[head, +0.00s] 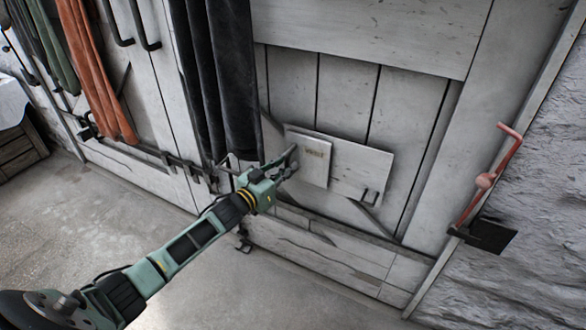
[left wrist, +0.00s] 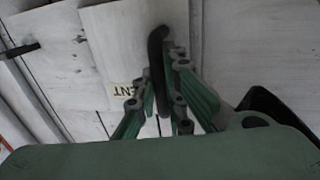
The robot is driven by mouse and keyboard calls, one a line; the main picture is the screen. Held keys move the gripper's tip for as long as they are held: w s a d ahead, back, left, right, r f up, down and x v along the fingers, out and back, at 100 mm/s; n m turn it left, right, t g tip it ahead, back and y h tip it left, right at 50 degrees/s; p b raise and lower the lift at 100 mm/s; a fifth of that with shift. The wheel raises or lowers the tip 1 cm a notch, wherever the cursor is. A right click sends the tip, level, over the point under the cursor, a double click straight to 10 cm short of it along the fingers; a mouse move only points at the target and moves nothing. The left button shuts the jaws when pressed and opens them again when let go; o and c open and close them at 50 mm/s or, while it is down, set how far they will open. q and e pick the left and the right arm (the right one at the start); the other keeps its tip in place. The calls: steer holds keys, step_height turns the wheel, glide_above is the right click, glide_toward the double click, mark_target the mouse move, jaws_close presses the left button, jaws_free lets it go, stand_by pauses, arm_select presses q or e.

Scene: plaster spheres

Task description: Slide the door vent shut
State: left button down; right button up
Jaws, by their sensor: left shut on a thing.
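The door vent is on the lower part of the pale plank door (head: 290,85). A small pale plate (head: 316,170) with a label sits over the left part of a wider tilted board (head: 362,172). My left gripper (head: 291,163) is at the plate's left edge. In the left wrist view its fingers are closed around a dark upright handle (left wrist: 156,60) in front of the plate. The opening behind the plate is hidden. My right gripper is not in view.
Dark cloths (head: 232,80) hang just left of the vent. A red lever (head: 486,180) is by the rough wall at right. The concrete floor (head: 60,215) is clear at left.

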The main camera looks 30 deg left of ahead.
arm_select(q)
steer(key=shift+a+f, duration=0.1)
steer(key=shift+a, duration=0.25)
steer(key=c, duration=1.8)
jaws_free()
steer(key=shift+s, duration=0.1)
steer(key=v, duration=1.2)
